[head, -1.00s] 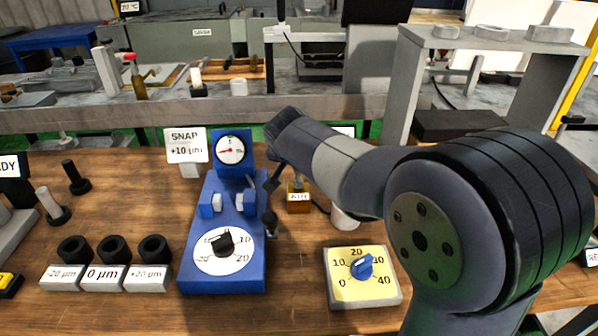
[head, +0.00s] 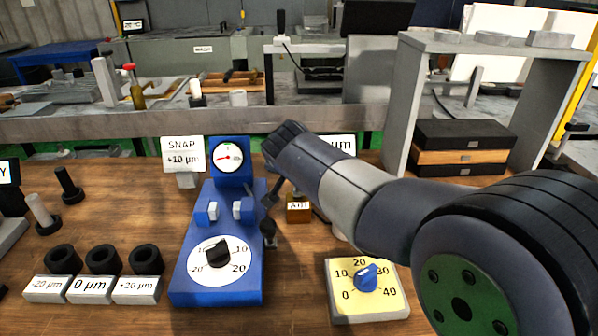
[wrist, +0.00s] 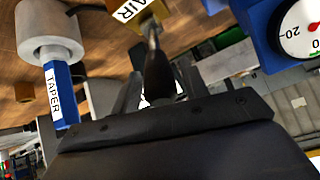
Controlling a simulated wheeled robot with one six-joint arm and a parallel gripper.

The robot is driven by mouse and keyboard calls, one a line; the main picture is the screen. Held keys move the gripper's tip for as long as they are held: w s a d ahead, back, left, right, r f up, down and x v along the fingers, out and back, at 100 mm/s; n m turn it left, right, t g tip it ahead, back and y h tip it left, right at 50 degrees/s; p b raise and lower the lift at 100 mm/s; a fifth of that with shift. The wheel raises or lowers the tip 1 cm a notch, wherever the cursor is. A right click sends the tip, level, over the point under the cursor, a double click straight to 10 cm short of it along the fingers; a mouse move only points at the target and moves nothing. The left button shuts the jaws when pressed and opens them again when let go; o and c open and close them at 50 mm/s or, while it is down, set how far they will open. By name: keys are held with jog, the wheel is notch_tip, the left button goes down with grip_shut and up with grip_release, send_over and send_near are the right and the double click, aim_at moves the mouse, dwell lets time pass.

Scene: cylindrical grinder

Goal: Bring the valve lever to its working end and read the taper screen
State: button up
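The valve is a small brass block marked AIR (head: 299,213), beside the blue gauge stand; it also shows at the top of the wrist view (wrist: 122,12). Its dark-handled lever (wrist: 158,75) sits between the fingers of my gripper (wrist: 160,92) in the wrist view. Gaps show on both sides, so the fingers look open around it. In the head view my gripper (head: 270,192) is just left of the AIR block, and my arm hides much of the lever. A blue piece labelled TAPER (wrist: 57,90) shows in the wrist view.
The blue gauge stand (head: 190,275) with dial and knob is close on the left. A yellow dial plate (head: 345,305) stands front right. A grey shelf frame (head: 400,110) stands behind right.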

jog(key=shift+o, duration=0.4)
jog(key=v, duration=1)
jog(key=shift+s+r+p, duration=0.25)
jog(key=shift+r+p, duration=0.05)
jog(key=shift+a, duration=0.1)
jog(key=x, duration=1)
jog(key=shift+w+f+b, duration=0.1)
jog(key=shift+f+b, duration=0.2)
jog(key=shift+w+r+p, duration=0.15)
jog(key=shift+w+p, duration=0.15)
jog(key=shift+p, duration=0.4)
jog(key=shift+g, duration=0.3)
jog(key=shift+w+p, duration=0.1)
jog(key=shift+p, duration=0.2)
jog(key=shift+f+b, duration=0.25)
jog(key=shift+b, duration=0.1)
